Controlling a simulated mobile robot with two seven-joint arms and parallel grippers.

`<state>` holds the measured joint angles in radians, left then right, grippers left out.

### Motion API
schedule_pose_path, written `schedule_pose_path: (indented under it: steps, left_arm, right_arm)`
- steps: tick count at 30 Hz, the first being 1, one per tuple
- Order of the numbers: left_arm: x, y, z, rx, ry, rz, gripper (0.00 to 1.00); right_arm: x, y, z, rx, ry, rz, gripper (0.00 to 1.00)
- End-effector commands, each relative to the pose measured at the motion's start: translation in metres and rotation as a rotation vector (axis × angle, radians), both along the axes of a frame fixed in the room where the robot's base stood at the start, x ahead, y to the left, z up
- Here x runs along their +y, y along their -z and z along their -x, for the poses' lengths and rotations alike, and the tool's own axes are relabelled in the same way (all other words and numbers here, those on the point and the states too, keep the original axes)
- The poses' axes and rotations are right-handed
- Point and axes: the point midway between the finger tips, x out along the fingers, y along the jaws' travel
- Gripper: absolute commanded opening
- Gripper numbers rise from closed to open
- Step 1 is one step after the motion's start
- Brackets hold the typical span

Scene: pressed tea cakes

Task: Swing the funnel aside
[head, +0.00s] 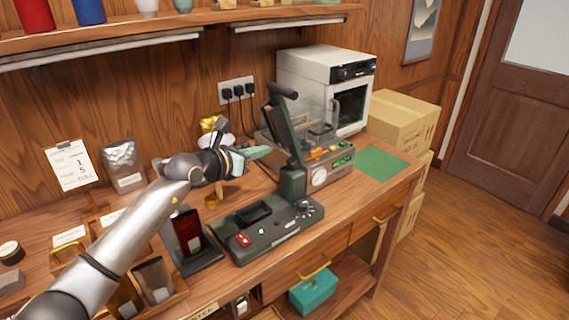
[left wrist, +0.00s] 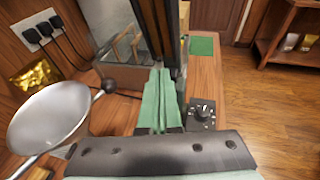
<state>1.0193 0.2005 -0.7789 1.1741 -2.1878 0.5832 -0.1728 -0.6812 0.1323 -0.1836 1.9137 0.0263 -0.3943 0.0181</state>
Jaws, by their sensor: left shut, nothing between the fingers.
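The funnel (left wrist: 50,115) is a wide silver cone at the left of the left wrist view. A short rod with a black ball knob (left wrist: 107,86) reaches out from its right side. In the head view I cannot clearly pick the funnel out behind my left wrist. My left gripper (head: 262,152) has green fingers, shut and empty, and points right toward the upright arm of the dark press (head: 268,232). In the left wrist view the fingers (left wrist: 158,85) lie together to the right of the knob, apart from it. My right gripper is not in view.
The press arm (head: 283,120) stands upright close ahead of the fingers. Behind it are a clear-walled machine with a gauge (head: 318,177) and a white oven (head: 318,80). A red-fronted stand (head: 188,235) is below my arm. A green mat (head: 382,163) lies bare at right.

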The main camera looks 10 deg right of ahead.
Motion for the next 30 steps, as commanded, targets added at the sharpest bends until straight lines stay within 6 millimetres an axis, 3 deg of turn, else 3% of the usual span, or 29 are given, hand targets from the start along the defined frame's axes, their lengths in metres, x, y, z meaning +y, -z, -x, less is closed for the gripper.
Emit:
schedule_pose_path:
  steps: [15,30]
  left_arm:
    - [-0.032,-0.020,0.071,-0.002,0.004,0.002,0.00]
    - [-0.036,-0.025,0.082,0.000,0.001,0.002,0.00]
  right_arm:
    - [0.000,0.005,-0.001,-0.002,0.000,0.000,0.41]
    - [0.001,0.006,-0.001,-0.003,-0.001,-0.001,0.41]
